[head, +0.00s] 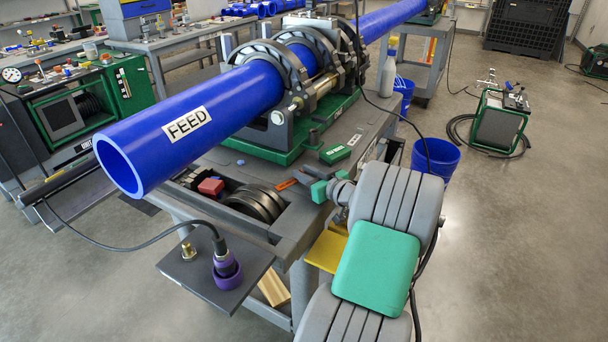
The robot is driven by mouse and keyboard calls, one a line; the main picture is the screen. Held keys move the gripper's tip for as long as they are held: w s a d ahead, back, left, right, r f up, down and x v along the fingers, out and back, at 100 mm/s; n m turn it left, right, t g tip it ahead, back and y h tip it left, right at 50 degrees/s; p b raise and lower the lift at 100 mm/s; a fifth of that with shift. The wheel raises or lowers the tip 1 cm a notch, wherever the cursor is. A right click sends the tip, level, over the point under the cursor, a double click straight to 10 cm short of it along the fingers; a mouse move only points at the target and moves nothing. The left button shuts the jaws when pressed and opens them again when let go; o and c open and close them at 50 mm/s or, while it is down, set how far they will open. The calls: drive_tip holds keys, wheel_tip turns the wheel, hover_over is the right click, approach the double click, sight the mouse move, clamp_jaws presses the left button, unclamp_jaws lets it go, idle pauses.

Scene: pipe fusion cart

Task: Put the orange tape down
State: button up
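A small orange piece (287,184), which looks like the orange tape, shows at the cart's front edge, just left of my gripper's end. My gripper (303,181) points left over the cart top, beyond the grey and green links of my arm. Its fingers are small, dark and partly hidden by my own wrist. I cannot tell whether they are closed on the orange piece or only beside it, nor whether that piece touches the cart.
A blue pipe labelled FEED (200,120) runs through the clamp machine (290,85) above the cart (225,225). A red block (211,187) and dark rings (255,204) lie in the cart's open recess. A green box (335,154) sits behind my gripper. A blue bucket (436,160) stands beyond.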

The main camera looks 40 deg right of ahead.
drive_tip(key=shift+r, duration=0.1)
drive_tip(key=shift+s+r, duration=0.1)
drive_tip(key=shift+s, duration=0.15)
drive_tip(key=s+r, duration=0.2)
drive_tip(key=s, duration=0.9)
drive_tip(key=shift+a+r, duration=0.15)
drive_tip(key=shift+a, duration=0.2)
drive_tip(key=shift+s, duration=0.1)
drive_tip(key=shift+c, duration=0.4)
